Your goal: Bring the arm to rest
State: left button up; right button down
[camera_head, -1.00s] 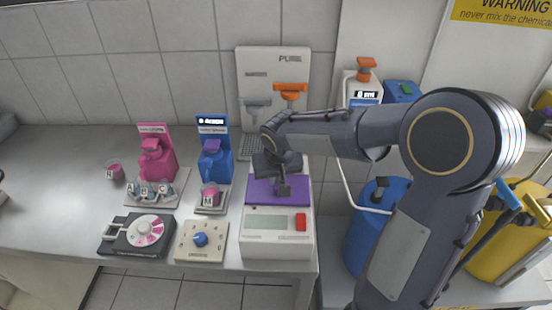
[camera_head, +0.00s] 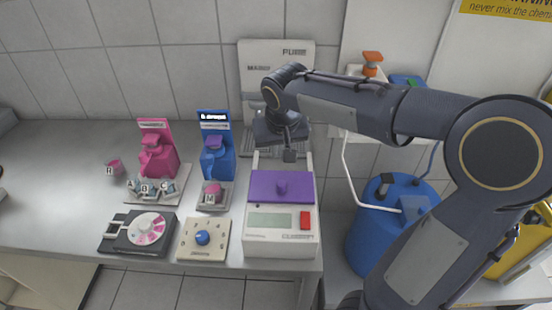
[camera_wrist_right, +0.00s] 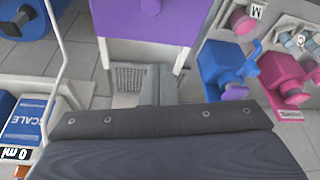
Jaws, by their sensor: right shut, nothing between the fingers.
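My right arm comes in from the right in the head view, and its gripper (camera_head: 289,152) hangs above and behind the white device (camera_head: 281,243) with the purple lid (camera_head: 281,186). The gripper is shut and empty, apart from the lid. In the right wrist view the shut fingers (camera_wrist_right: 158,82) point towards the purple lid (camera_wrist_right: 150,14), above a grey grille. My left gripper is not in view.
A pink dispenser (camera_head: 157,155), a blue dispenser (camera_head: 217,157), small lettered cups, a dial device (camera_head: 140,232) and a blue-knob box (camera_head: 202,239) stand left on the bench. Blue drum (camera_head: 366,225) stands right. A white panel (camera_head: 262,62) rises behind the gripper.

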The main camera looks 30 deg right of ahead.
jog(key=s+a+f+y, duration=0.1)
jog(key=s+a, duration=0.1)
jog(key=s, duration=0.5)
jog(key=s+a+f+n+t+y, duration=0.1)
jog(key=s+a+f+y, duration=0.1)
jog(key=s, duration=0.5)
jog(key=s+a+f+t+y, duration=0.1)
jog(key=s+a, duration=0.1)
jog(key=s, duration=0.5)
jog(key=shift+s+a+f+n+y, duration=0.15)
jog(key=shift+s+a+n+y, duration=0.15)
jog(key=shift+a+n+y, duration=0.1)
jog(key=shift+d, duration=0.1)
